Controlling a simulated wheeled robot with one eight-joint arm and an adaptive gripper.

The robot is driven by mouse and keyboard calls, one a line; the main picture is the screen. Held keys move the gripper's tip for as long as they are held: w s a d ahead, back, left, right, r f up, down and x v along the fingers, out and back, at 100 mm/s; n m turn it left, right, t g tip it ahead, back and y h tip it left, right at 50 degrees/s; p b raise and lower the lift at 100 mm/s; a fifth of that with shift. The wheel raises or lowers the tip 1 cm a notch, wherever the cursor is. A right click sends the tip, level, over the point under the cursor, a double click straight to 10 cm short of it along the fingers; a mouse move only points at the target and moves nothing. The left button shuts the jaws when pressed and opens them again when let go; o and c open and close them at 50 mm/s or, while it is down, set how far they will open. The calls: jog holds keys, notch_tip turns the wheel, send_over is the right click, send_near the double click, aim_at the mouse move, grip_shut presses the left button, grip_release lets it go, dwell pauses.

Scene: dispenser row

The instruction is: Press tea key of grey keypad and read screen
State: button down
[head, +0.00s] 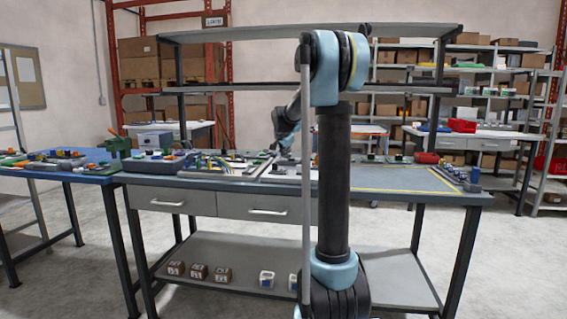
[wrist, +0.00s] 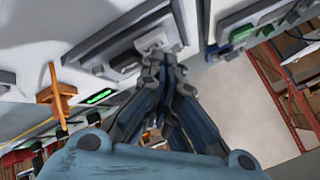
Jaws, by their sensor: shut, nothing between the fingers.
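In the wrist view, my gripper (wrist: 160,60) is shut and empty. Its fingertips are at the lower edge of a grey panel with raised keys, which looks like the grey keypad (wrist: 118,62). A pale key or plate (wrist: 150,40) shows just beyond the fingertips. I cannot tell whether the tips touch it, and no key label is readable, so I cannot pick out the tea key. A small dark screen with a lit green bar (wrist: 99,97) lies left of the fingers; its text is not legible.
In the wrist view, an orange bracket (wrist: 57,94) stands at the left and a panel with a green block (wrist: 241,35) at the right. In the head view, the workbench (head: 240,181) carries many small items; its right part, inside a yellow outline (head: 405,180), is clear.

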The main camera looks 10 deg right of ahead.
aim_at(285, 159)
jog(key=shift+r, duration=0.4)
jog(key=shift+r, duration=2.5)
